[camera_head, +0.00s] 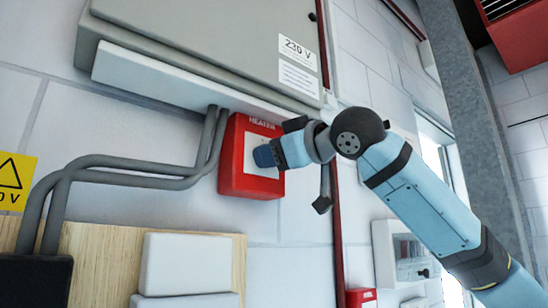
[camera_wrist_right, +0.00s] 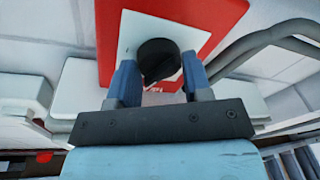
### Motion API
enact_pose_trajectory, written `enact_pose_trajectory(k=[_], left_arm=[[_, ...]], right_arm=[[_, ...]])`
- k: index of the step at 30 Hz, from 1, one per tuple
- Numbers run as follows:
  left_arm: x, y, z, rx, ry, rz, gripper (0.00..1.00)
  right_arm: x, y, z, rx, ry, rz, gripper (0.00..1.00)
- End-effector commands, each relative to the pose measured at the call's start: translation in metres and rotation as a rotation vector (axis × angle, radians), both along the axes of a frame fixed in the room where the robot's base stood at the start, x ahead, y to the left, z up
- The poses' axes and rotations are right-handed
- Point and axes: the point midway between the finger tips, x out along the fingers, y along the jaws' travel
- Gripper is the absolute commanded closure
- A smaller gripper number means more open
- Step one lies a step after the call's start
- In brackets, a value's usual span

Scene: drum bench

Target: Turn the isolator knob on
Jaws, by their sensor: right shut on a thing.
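The red isolator box (camera_head: 232,168), labelled "HEATER", is fixed to the wall below the grey cabinet. It has a white face plate, and it also shows in the right wrist view (camera_wrist_right: 225,12). The black isolator knob (camera_wrist_right: 158,52) stands out from the white plate (camera_wrist_right: 135,32). My right gripper (camera_head: 264,157) is at the front of the box and hides the knob in the head view. In the right wrist view its blue fingers (camera_wrist_right: 159,72) sit on both sides of the knob, shut on it. I cannot tell which setting the knob points to. My left gripper is not in view.
The grey cabinet (camera_head: 215,40) with a "230 V" label overhangs the box. Grey conduits (camera_head: 130,172) run to its left. A wooden board (camera_head: 100,255) with white boxes (camera_head: 185,262) is below. A metal post (camera_head: 475,130) stands at right.

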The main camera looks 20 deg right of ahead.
Motion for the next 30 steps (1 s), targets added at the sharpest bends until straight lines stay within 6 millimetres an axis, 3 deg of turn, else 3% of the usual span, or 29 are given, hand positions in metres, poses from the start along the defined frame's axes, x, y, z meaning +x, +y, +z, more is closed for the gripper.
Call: enact_pose_trajectory(k=[30], left_arm=[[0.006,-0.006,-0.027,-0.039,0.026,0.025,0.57]], right_arm=[[0.0,0.0,-0.002,0.88,0.317,0.003,0.78]])
